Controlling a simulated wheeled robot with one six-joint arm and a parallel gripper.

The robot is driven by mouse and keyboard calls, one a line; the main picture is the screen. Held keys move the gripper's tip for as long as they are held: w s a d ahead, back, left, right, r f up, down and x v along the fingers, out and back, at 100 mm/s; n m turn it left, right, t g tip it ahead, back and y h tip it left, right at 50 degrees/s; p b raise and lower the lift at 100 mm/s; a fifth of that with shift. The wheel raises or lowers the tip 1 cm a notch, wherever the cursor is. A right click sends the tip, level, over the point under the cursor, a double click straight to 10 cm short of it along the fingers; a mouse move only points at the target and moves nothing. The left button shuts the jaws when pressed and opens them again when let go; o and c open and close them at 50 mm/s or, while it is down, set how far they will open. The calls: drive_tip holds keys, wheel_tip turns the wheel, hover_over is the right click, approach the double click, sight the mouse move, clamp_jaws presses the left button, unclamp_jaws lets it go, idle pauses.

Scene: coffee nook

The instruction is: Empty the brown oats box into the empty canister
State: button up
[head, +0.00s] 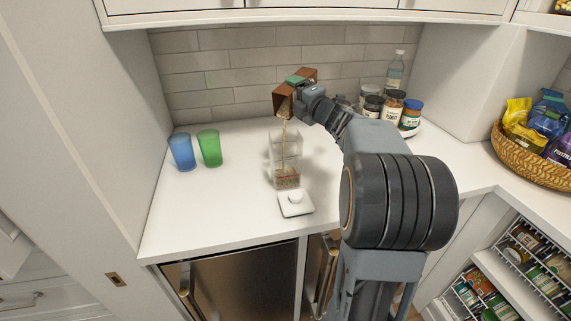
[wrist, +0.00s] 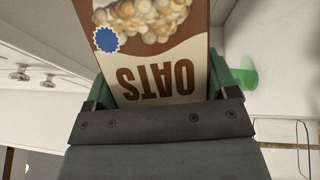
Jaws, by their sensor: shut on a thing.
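The brown oats box (head: 283,101) is tilted, its open end downward, above the clear canister (head: 286,150) on the white counter. A thin stream of oats (head: 283,135) falls from the box into the canister. A layer of oats (head: 287,180) lies in the bottom of the canister. My gripper (head: 297,80) is shut on the oats box, and the wrist view shows the box's printed face (wrist: 160,60) with its lettering upside down between green fingertips. How much is left inside the box is hidden.
A white lid (head: 296,204) with a knob lies in front of the canister. A blue cup (head: 182,152) and a green cup (head: 209,148) stand at the left. Jars (head: 393,106) and a bottle (head: 395,70) stand at the back right. A wicker basket (head: 530,155) holds packets at far right.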

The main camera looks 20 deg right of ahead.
drive_tip(key=shift+w+a+r+b, duration=0.15)
drive_tip(key=shift+w+a+b, duration=0.1)
drive_tip(key=shift+a+b, duration=0.15)
drive_tip(key=shift+s+d, duration=0.1)
drive_tip(key=shift+d, duration=0.05)
drive_tip(key=shift+s+d, duration=0.45)
drive_tip(key=shift+s, duration=0.1)
drive_tip(key=shift+w+a+r+n+b, duration=0.15)
drive_tip(key=shift+w+a+n+b, duration=0.25)
drive_tip(key=shift+w+a+b, duration=0.2)
drive_tip(key=shift+d, duration=0.1)
drive_tip(key=shift+s+d, duration=0.1)
drive_tip(key=shift+s, duration=0.1)
idle(0.3)
drive_tip(key=shift+s+d, duration=0.35)
drive_tip(key=shift+s, duration=0.1)
